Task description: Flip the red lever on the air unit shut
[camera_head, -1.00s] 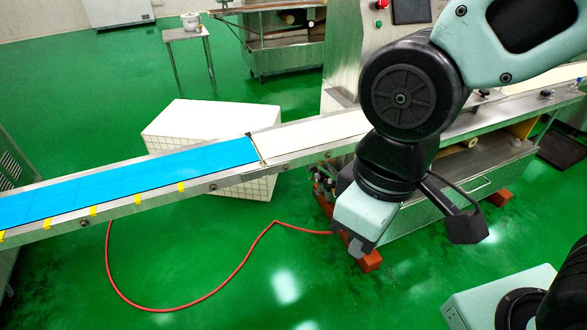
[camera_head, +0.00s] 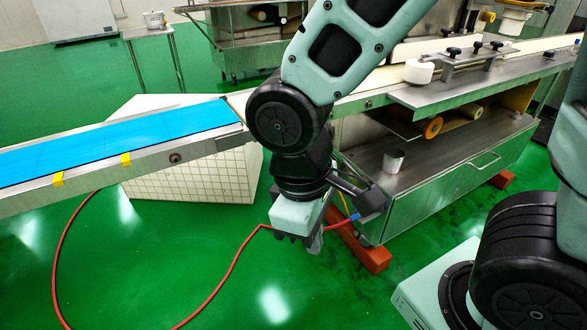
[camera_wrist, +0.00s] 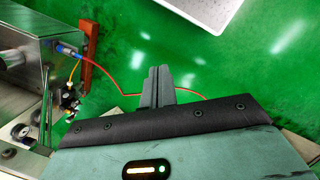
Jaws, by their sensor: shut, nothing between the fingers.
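My gripper (camera_head: 314,243) is shut and empty, pointing down in front of the machine's left end in the head view. Its closed fingers also show in the wrist view (camera_wrist: 158,86). The air unit (camera_wrist: 68,99) shows in the wrist view as a small dark cluster of fittings beside the machine's metal side, left of and apart from my fingers. I cannot make out its red lever at this size. In the head view my arm hides the air unit.
A red hose (camera_head: 228,270) runs over the green floor to a blue fitting (camera_wrist: 66,50) near the machine. A red foot block (camera_head: 362,248) stands below the cabinet (camera_head: 440,190). The blue conveyor (camera_head: 120,140) and a white tiled block (camera_head: 200,175) are at left. The front floor is mostly clear.

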